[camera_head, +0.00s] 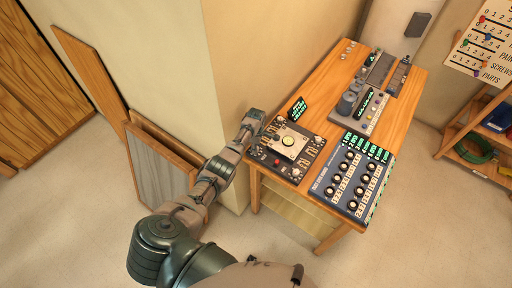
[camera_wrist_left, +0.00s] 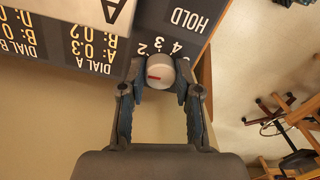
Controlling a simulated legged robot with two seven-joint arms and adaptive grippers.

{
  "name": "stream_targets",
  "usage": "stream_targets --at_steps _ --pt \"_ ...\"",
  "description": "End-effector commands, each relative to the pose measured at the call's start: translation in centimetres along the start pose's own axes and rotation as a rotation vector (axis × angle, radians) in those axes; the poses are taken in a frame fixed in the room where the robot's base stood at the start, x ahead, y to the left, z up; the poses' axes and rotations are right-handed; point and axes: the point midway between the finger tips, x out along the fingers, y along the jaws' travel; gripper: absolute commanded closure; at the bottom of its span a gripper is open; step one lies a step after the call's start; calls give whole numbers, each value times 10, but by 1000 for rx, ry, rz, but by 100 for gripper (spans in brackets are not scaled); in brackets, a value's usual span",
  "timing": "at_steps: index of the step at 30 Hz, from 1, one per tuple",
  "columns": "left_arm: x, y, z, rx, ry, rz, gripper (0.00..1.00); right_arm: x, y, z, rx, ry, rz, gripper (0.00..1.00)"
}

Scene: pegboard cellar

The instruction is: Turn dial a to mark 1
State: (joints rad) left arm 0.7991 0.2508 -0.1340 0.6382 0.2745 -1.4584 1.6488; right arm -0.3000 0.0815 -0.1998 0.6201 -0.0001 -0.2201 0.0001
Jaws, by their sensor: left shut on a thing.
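The dark dial panel (camera_head: 268,163) lies on the near left part of the wooden table in the head view. My left gripper (camera_head: 254,120) is at its left edge and hides the dial there. In the left wrist view the grey-white round dial (camera_wrist_left: 160,66) sits between the fingertips of my left gripper (camera_wrist_left: 159,78), which is shut on it. A short red line on the dial's face points left. Numbers 2, 3 and 4 show beyond the dial; the 1 is not visible. The DIAL A label (camera_wrist_left: 93,64) is at upper left. My right gripper is not in view.
A blue panel (camera_head: 321,187) with several knobs stands beside the dark panel. A small sign with green text (camera_head: 298,108) stands behind it. More devices (camera_head: 362,107) occupy the far table. Boards (camera_head: 160,165) lean on the wall at left; shelves (camera_head: 480,150) stand at right.

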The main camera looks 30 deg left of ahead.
Motion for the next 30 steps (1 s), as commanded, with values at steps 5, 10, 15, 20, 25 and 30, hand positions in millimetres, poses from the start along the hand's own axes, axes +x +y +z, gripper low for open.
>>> stream_targets --at_steps 5,10,15,20,25,30 --pt "-3 3 0 -73 -2 11 100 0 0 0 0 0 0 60" --pt "-4 4 0 -110 -3 11 100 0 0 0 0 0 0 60" --pt "-4 4 0 -121 -3 12 100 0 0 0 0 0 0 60" --pt "-4 4 0 -122 -3 13 100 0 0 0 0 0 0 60" --pt "-4 5 0 -121 -3 14 63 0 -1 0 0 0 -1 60" --pt "-3 3 0 -121 -3 10 42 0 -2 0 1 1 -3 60"
